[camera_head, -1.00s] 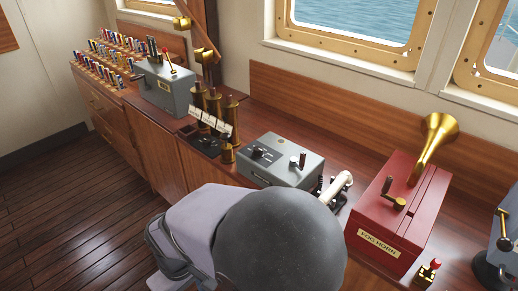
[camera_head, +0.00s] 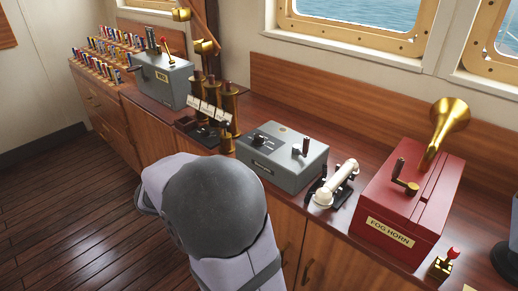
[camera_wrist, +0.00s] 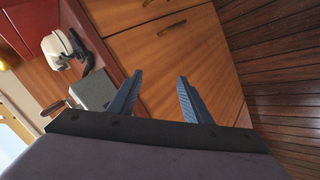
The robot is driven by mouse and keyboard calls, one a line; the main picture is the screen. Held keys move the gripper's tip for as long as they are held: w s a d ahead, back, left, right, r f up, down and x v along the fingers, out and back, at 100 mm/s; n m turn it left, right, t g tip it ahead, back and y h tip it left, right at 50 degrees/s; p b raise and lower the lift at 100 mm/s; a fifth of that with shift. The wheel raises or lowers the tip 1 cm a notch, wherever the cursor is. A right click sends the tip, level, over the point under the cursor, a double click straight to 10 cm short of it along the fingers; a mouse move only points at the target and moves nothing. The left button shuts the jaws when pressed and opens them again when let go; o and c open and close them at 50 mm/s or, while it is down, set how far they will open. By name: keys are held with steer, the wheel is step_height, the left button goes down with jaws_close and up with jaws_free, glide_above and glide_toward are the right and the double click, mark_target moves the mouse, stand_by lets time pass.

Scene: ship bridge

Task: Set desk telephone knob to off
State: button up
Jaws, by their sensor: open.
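The desk telephone appears to be the grey box (camera_head: 284,160) on the wooden counter, with a dark knob (camera_head: 264,142) on a black plate and a small crank on top. A white handset (camera_head: 334,182) lies on a black cradle to its right. In the wrist view, part of a grey box (camera_wrist: 95,92) and the white handset (camera_wrist: 58,48) show at the upper left; the knob cannot be made out there. My gripper (camera_wrist: 160,77) is open and empty, in front of the wooden cabinet fronts. In the head view my arm hides it.
A red fog horn box (camera_head: 415,205) with a brass horn stands right of the handset. Brass tubes (camera_head: 212,105) and another grey box with a lever (camera_head: 162,80) stand left. My arm covers part of the cabinet fronts (camera_head: 335,262). The floor at left is clear.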

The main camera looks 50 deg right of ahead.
mark_target(255, 140)
steer(key=shift+w+d+r+m+t+h+b, duration=0.25)
steer(key=shift+w+d+r+m+h+b, duration=0.8)
steer(key=shift+w+d+r+m+h, duration=0.95)
steer(key=shift+w+d+r+m+t+h+b, duration=0.2)
steer(key=shift+w+d+r+m+h+b, duration=1)
steer(key=shift+d, duration=1.55)
steer(key=shift+w+d+r+m+t+h+b, duration=0.25)
steer(key=shift+w+d+r+m+h+b, duration=0.65)
steer(key=shift+w+d+r+m+h, duration=1.2)
steer(key=shift+s+d+f+y, duration=0.15)
steer(key=shift+d+f+y, duration=0.2)
steer(key=shift+y, duration=0.15)
steer(key=shift+d+p, duration=0.6)
steer(key=shift+d, duration=2.9)
steer(key=c, duration=1.1)
steer(key=shift+f+b, duration=0.15)
steer(key=shift+b, duration=0.2)
